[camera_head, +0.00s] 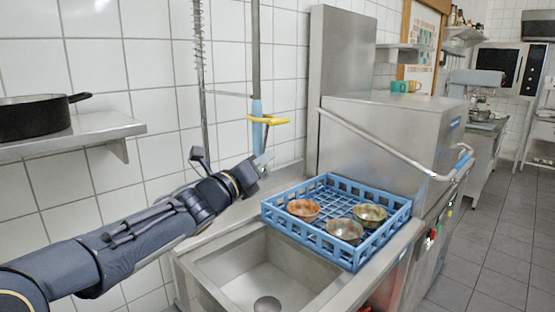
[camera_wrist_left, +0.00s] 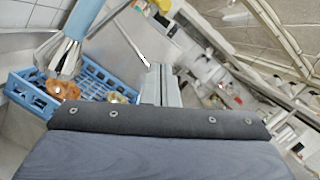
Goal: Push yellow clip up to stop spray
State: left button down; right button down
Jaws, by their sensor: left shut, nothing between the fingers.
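The yellow clip (camera_head: 268,119) sticks out to the right from the light blue spray handle (camera_head: 257,108), which hangs upright in front of the tiled wall. My left gripper (camera_head: 264,160) is shut and empty, just below the clip and beside the lower end of the spray. A small gap shows between the fingertips and the clip. In the left wrist view the blue spray handle (camera_wrist_left: 84,16) and its pale spray head (camera_wrist_left: 64,54) show at the upper left, tilted. I cannot make out water. My right gripper is in neither view.
A black pan (camera_head: 36,117) sits on a wall shelf (camera_head: 90,132) at left.

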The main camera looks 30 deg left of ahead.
pick_arm(q)
jog(key=v, duration=0.3)
jog(key=shift+s+d, duration=0.15)
jog(key=shift+d, duration=0.05)
dwell(0.3)
jog(key=s+f+n+g+y, duration=0.55)
jog(key=s+f+n, duration=0.65)
jog(key=n, duration=0.8)
jog(key=s+d+f+n+g+h, duration=0.2)
jog(key=s+d+f+n+g, duration=0.2)
jog(key=s+d+f+n, duration=0.2)
jog(key=s+d+f+n+g+h, duration=0.3)
jog(key=s+d+f+n, duration=0.3)
jog(key=s+f, duration=0.4)
jog(key=shift+s+d+f+n+g, duration=0.2)
jog(key=shift+s+f+n+g, duration=0.3)
jog(key=shift+g, duration=0.35)
jog(key=shift+w+h, duration=0.15)
jog(key=shift+h, duration=0.1)
